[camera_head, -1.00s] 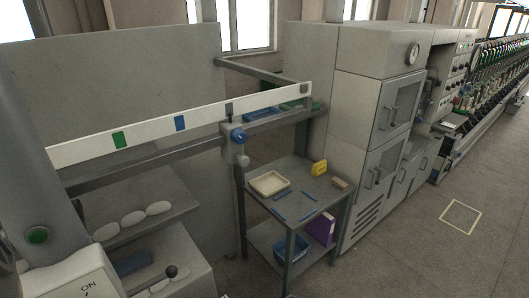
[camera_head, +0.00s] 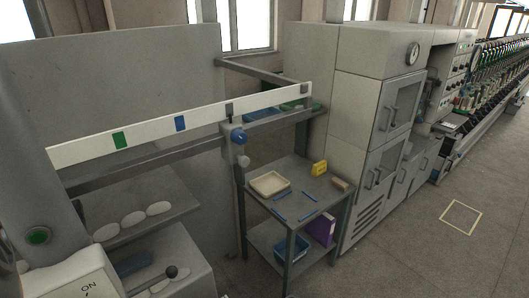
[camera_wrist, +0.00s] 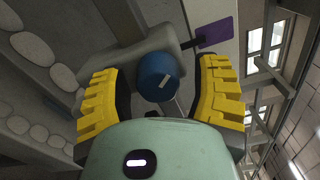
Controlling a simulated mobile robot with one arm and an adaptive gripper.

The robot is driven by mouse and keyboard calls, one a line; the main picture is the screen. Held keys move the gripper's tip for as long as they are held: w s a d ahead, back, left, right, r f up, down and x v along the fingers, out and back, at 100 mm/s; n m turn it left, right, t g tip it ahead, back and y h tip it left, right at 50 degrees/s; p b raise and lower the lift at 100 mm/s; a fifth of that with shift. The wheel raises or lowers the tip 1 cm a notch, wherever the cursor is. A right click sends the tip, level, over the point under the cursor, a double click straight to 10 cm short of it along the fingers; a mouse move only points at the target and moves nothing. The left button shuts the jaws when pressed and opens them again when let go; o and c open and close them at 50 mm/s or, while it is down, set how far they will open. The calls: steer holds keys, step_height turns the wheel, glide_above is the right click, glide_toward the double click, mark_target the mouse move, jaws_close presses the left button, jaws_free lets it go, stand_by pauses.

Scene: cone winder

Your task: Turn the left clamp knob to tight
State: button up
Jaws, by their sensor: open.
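A blue round knob (camera_wrist: 157,72) with a white mark on its face sits on a grey clamp body (camera_wrist: 135,57) in the wrist view. My gripper (camera_wrist: 160,80) is open. Its yellow ribbed fingers stand on both sides of the knob with a visible gap, not closed on it. In the head view a blue knob (camera_head: 239,136) shows on the clamp at the rail's front, above a shelf table; my gripper cannot be made out there. The white mark runs slanted; what setting it points to cannot be read.
A shelf table (camera_head: 300,185) with a cream tray (camera_head: 269,183) and a yellow item (camera_head: 319,168) stands below right. A purple plate (camera_wrist: 215,33) is near the right finger. Open floor lies at right.

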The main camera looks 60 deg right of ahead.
steer(key=shift+a+f, duration=0.1)
steer(key=v, duration=0.8)
stand_by(0.4)
